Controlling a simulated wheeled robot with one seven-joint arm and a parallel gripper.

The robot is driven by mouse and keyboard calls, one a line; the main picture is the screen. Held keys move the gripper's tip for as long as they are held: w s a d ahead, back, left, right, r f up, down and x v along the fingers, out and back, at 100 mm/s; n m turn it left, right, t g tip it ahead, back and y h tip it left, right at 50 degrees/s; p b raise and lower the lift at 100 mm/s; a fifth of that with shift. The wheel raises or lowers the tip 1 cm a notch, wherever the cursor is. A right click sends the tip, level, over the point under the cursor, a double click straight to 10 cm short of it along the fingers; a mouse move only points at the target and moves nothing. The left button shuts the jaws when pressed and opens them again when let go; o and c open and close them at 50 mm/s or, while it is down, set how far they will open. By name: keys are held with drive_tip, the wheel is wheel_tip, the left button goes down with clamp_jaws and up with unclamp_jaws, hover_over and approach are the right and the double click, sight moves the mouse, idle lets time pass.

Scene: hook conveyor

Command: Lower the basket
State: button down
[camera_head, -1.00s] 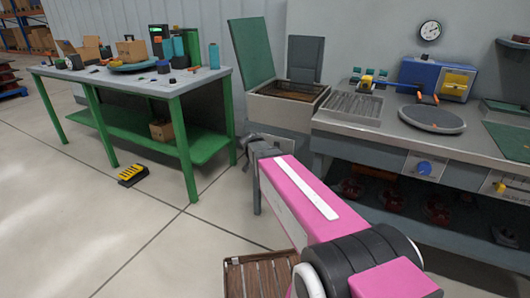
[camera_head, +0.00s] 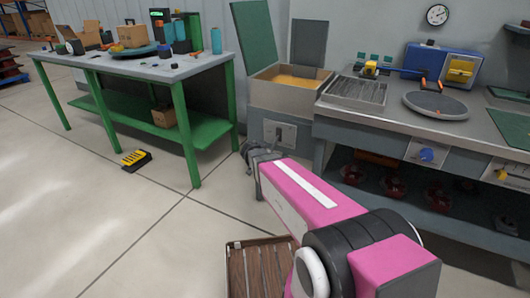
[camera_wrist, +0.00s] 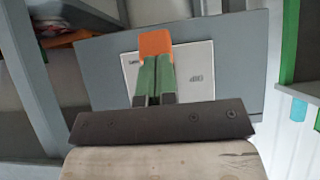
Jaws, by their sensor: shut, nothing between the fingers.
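The grey box unit (camera_head: 286,98) stands at the back centre in the head view, with its green lid open. Its top opening shows a flat yellow-orange surface (camera_head: 290,78); I cannot pick out a basket there. A pale switch plate (camera_head: 280,134) is on its front. My gripper (camera_head: 262,153) is low in front of the unit, just below the plate. In the wrist view my gripper (camera_wrist: 154,80) is shut and empty. An orange block (camera_wrist: 155,43) is at its fingertips, in front of the lettered white plate (camera_wrist: 192,75); contact is unclear.
A green-legged table (camera_head: 140,62) with boxes and small items stands at left. A grey counter (camera_head: 415,112) with a round plate and a blue machine is at right. A yellow-black pedal (camera_head: 136,159) lies on the floor. Open floor lies between.

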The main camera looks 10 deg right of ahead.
drive_tip(key=shift+w+d+f, duration=0.1)
drive_tip(key=shift+w+f, duration=0.1)
drive_tip(key=shift+f, duration=0.5)
